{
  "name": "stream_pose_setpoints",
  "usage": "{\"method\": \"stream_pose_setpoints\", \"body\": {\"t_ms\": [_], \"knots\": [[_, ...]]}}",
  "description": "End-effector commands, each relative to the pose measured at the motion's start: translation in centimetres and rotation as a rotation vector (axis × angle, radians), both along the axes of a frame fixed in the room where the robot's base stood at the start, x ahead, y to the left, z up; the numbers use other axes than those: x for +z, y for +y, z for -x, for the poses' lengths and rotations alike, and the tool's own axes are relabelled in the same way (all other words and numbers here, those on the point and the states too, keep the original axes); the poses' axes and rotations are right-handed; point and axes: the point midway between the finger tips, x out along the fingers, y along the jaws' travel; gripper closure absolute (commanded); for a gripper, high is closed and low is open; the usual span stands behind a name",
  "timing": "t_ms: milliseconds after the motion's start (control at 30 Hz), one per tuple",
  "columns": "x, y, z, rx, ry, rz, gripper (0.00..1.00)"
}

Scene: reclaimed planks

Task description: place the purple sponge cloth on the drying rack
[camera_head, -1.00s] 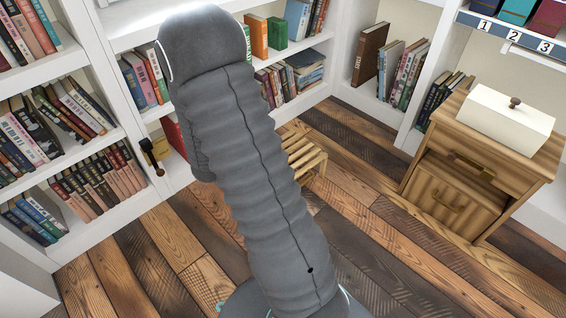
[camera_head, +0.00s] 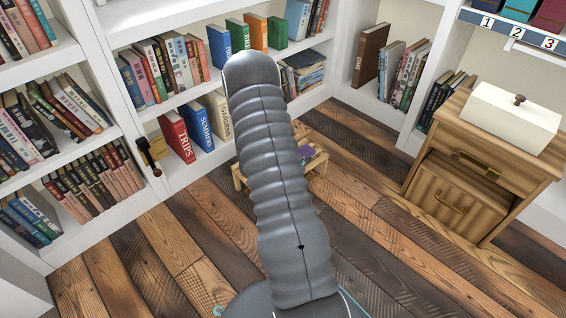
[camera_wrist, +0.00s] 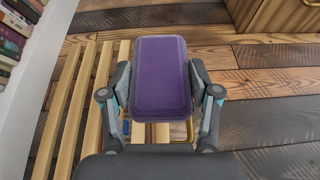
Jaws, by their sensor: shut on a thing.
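The purple sponge cloth (camera_wrist: 160,62) is a rounded purple block in the wrist view. My gripper (camera_wrist: 161,85) is shut on it, one finger at each side. The drying rack (camera_wrist: 82,105) is a low frame of pale wooden slats below and to the left of the cloth. The cloth appears to hang over the rack's right part, partly past its edge; I cannot tell whether they touch. In the head view, my arm hides most of the rack (camera_head: 318,161), and a bit of purple shows beside the arm there.
White bookshelves (camera_head: 110,160) full of books stand behind and left of the rack. A wooden cabinet (camera_head: 478,165) with a white lidded box (camera_head: 512,117) on top stands at the right. The plank floor (camera_head: 385,235) between is clear.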

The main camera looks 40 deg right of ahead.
Motion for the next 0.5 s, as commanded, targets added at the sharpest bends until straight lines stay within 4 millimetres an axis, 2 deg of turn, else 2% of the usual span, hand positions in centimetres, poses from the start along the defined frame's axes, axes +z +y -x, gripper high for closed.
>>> {"method": "stream_pose_setpoints", "body": {"t_ms": [100, 300, 500], "knots": [[-1.6, 0.6, -2.5, 0.003, -0.001, 0.0, 0.61], [-3.6, 1.3, -5.7, 0.001, -0.002, 0.0, 0.61], [-4.3, 1.5, -6.9, 0.001, -0.001, 0.0, 0.61]]}}
